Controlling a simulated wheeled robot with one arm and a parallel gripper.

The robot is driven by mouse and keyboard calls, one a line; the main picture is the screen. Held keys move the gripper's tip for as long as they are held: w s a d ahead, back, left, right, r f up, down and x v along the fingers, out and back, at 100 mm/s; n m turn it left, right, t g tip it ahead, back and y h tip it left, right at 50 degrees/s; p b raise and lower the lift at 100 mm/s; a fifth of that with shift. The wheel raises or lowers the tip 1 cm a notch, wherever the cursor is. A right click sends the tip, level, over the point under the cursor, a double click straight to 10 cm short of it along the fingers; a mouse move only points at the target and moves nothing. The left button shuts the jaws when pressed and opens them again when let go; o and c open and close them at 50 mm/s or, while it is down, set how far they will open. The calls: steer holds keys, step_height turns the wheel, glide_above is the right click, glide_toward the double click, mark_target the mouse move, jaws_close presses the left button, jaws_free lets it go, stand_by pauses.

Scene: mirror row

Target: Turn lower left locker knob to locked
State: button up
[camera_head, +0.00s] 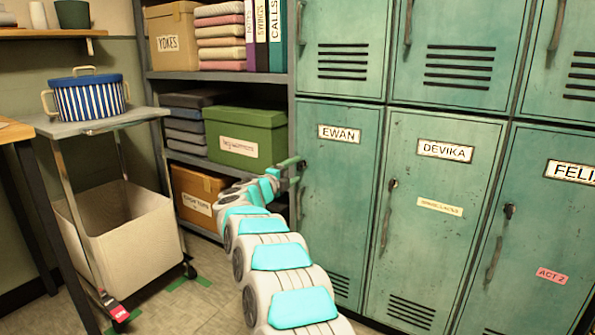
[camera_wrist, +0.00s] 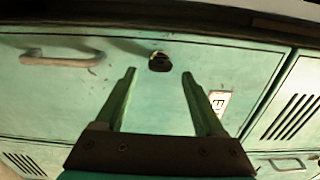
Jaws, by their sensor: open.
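The lower left locker (camera_head: 343,205) is a worn green door labelled EWAN in the head view. In the wrist view its door (camera_wrist: 75,90) appears turned on its side, with the name label partly showing. Its dark round knob (camera_wrist: 159,62) is in the wrist view, just beyond and between my fingertips; which way it is turned is too small to tell. In the head view my gripper (camera_head: 292,164) hides the knob at the door's left edge. My gripper (camera_wrist: 158,74) is open, with its two green fingers apart and nothing between them.
The DEVIKA locker (camera_head: 432,220) and a third locker (camera_head: 540,230) stand to the right, with upper lockers above. Left of the lockers, a shelf holds a green box (camera_head: 245,137). A trolley (camera_head: 92,122) carries a striped pot (camera_head: 88,98). A door handle (camera_wrist: 62,57) juts out left of the knob.

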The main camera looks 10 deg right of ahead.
steer(key=shift+v, duration=2.4)
